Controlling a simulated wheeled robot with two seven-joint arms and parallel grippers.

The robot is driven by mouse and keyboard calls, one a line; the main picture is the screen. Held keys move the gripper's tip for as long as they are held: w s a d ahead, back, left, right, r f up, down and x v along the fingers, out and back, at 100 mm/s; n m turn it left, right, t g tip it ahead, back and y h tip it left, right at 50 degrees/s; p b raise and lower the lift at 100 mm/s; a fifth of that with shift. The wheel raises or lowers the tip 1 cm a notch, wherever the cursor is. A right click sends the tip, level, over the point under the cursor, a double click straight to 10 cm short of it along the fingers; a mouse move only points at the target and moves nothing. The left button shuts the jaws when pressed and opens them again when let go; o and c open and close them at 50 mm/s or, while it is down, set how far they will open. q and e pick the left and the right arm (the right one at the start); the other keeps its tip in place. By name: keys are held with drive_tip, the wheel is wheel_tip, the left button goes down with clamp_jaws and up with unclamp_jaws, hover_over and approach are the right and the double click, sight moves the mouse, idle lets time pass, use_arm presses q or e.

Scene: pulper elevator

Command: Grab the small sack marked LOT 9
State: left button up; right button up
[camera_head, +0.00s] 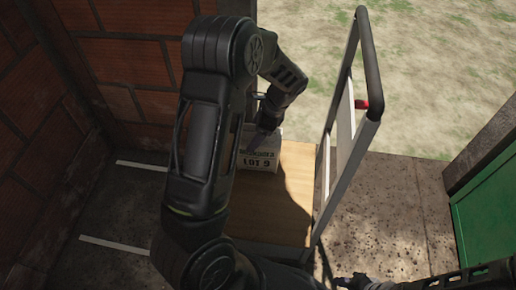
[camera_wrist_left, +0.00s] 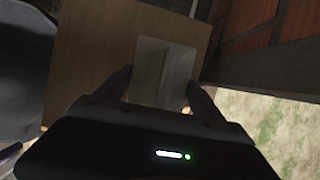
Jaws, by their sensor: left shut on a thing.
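The small pale sack marked LOT 9 (camera_head: 259,160) is on a wooden board (camera_head: 270,212), its print upside down in the head view. My left gripper (camera_head: 268,118) reaches down to it from above and is shut on it. In the left wrist view the sack (camera_wrist_left: 165,62) shows grey between the two dark fingers of the gripper (camera_wrist_left: 160,92). My arm hides part of the board and of the sack's surroundings. My right gripper (camera_head: 352,282) is low at the bottom edge, away from the sack; its jaws are too small and dark to read.
A metal rail frame (camera_head: 345,150) with a red knob (camera_head: 362,104) stands just right of the board. A brick wall (camera_head: 130,60) closes the left and back. A green panel (camera_head: 487,220) is at the right. Speckled floor (camera_head: 385,215) lies clear between rail and panel.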

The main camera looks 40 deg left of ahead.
use_arm(q)
drive_tip(key=shift+w+r, duration=0.1)
wheel_tip(320, 180, up, 10)
drive_tip(key=shift+f+p, duration=0.15)
drive_tip(key=shift+p, duration=1)
drive_tip(key=shift+r, duration=0.35)
